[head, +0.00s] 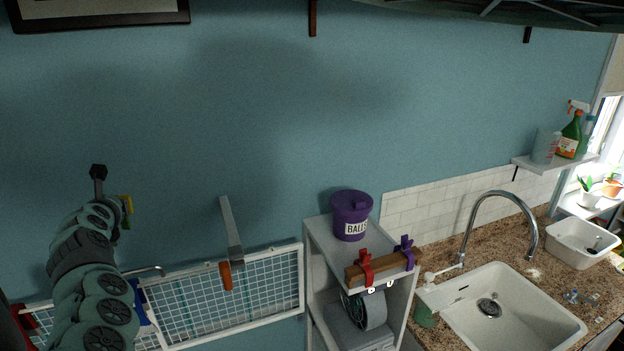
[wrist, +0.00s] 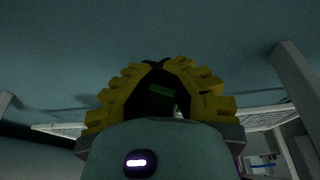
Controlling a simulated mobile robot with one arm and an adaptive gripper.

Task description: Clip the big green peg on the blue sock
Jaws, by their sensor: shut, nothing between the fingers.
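My gripper (wrist: 163,64) shows in the wrist view as two toothed yellow fingers, shut with their tips together. In the head view it (head: 126,205) is at the far left, above the white mesh rack and partly hidden by my arm. A small dark green patch (wrist: 161,90) shows between the fingers in the wrist view; I cannot tell what it is. A blue thing (head: 142,302) hangs at the rack, mostly behind my arm; I cannot tell whether it is the sock. I cannot make out the big green peg.
A white mesh rack (head: 190,318) is on the blue wall. A grey bar with an orange end (head: 232,235) stands out over it. Red (head: 366,268) and purple (head: 406,253) pegs sit on a wooden bar at the shelf, below a purple bucket (head: 350,214). A sink (head: 515,320) is at right.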

